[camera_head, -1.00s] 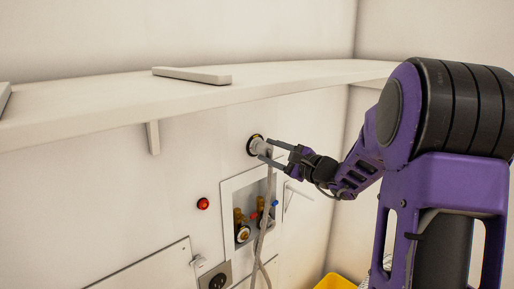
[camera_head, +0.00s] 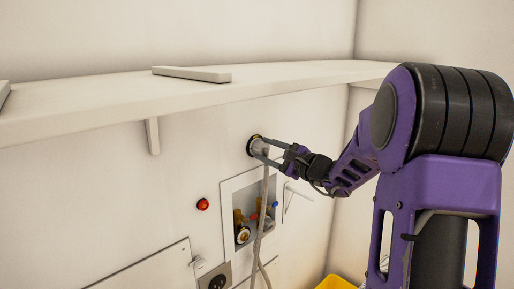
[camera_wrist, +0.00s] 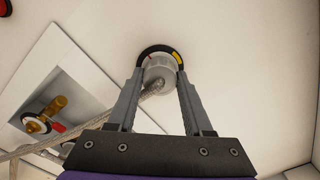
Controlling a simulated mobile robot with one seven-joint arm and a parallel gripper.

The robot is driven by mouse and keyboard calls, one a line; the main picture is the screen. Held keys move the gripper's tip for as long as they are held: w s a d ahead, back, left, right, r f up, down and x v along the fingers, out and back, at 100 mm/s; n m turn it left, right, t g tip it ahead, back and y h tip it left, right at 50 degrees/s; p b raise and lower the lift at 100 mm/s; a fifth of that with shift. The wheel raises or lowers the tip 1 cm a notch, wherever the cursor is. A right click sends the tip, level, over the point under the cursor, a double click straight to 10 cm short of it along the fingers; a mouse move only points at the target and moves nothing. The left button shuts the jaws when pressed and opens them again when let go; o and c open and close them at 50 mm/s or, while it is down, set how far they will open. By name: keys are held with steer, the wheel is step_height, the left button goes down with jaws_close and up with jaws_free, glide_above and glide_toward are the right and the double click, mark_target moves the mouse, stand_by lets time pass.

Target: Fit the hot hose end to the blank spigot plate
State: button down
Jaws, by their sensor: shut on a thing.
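The hose end, a pale grey ribbed collar (camera_head: 260,147), is between the fingers of my gripper (camera_head: 264,149), which is shut on it. It also shows in the wrist view (camera_wrist: 160,70), between the two fingertips. The spigot plate appears as a black ring (camera_head: 251,144) on the wall, with a yellow mark seen in the wrist view (camera_wrist: 163,49). The hose end is lined up in front of the ring and covers its middle, so I cannot tell how far it is seated. The grey braided hose (camera_head: 264,200) hangs down from the hose end.
A recessed box (camera_head: 232,200) with brass taps, one red-handled and one blue-handled, sits below the plate, behind the hose. A white shelf (camera_head: 300,78) runs above. A red button (camera_head: 203,204) and a black socket (camera_head: 217,283) are on the wall. A yellow container (camera_head: 335,283) stands below.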

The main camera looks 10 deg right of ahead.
stand_by(0.3)
steer(key=shift+c, duration=1.1)
jaws_free()
